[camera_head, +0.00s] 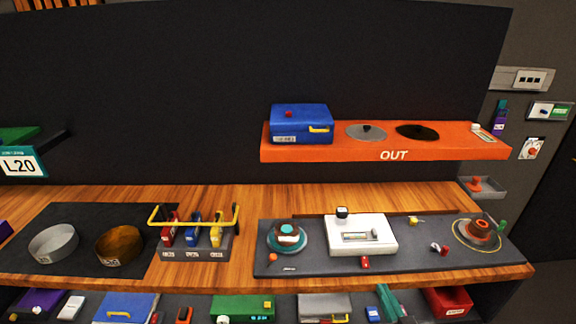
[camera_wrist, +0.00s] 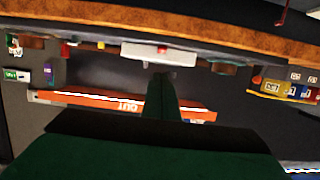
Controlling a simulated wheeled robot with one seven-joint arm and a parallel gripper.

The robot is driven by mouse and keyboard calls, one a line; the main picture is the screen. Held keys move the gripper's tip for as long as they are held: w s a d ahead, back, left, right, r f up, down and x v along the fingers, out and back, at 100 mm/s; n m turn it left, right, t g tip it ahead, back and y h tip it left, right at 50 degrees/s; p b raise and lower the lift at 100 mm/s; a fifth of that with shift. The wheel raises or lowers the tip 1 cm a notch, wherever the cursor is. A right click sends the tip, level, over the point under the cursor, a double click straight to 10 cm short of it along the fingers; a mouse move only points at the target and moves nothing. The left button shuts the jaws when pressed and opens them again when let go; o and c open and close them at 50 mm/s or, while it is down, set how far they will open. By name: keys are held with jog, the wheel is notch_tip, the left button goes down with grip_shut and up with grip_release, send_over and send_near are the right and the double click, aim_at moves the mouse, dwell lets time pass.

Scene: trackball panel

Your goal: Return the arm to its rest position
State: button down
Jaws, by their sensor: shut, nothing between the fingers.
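My gripper (camera_wrist: 163,82) shows in the wrist view as a dark green body along the bottom, with its fingers shut together and empty. That view is upside down, and the fingers stand in front of the inverted orange shelf, touching nothing that I can make out. My gripper does not show in the head view. The dark panel (camera_head: 300,262) lies on the wooden bench in the head view. It carries a teal round device (camera_head: 288,238) at left, a white box (camera_head: 372,222) in the middle and an orange knob-like piece (camera_head: 478,227) at right.
The orange OUT shelf (camera_head: 350,152) juts out above the bench, bearing a blue case (camera_head: 301,118). A yellow-handled rack (camera_head: 195,253) and two round bowls (camera_head: 54,243) stand at left. Several boxes sit below the bench edge. A bare wood strip (camera_head: 280,198) lies behind the panel.

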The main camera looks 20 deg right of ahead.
jog(key=s+a+f+m+g, duration=0.1)
jog(key=s+a+f, duration=0.2)
jog(key=a+f, duration=0.55)
jog(key=s+a+f, duration=0.4)
jog(key=a+f, duration=0.3)
jog(key=a, duration=0.2)
jog(key=s+a+r+n+t+y, duration=0.1)
jog(key=s+a+r+n+y, duration=0.1)
jog(key=s+a, duration=1.3)
jog(key=shift+s+a+r+n+y, duration=0.25)
jog(key=shift+s+a+n+y, duration=0.15)
jog(key=shift+s+n+y, duration=0.45)
jog(key=c, duration=2.3)
grip_release()
jog(key=shift+s+a+r, duration=0.15)
jog(key=shift+s+a, duration=0.05)
jog(key=shift+s, duration=0.25)
jog(key=o, duration=0.7)
jog(key=shift+s+a+r+t, duration=0.1)
jog(key=shift+t, duration=0.2)
jog(key=shift+c, duration=0.8)
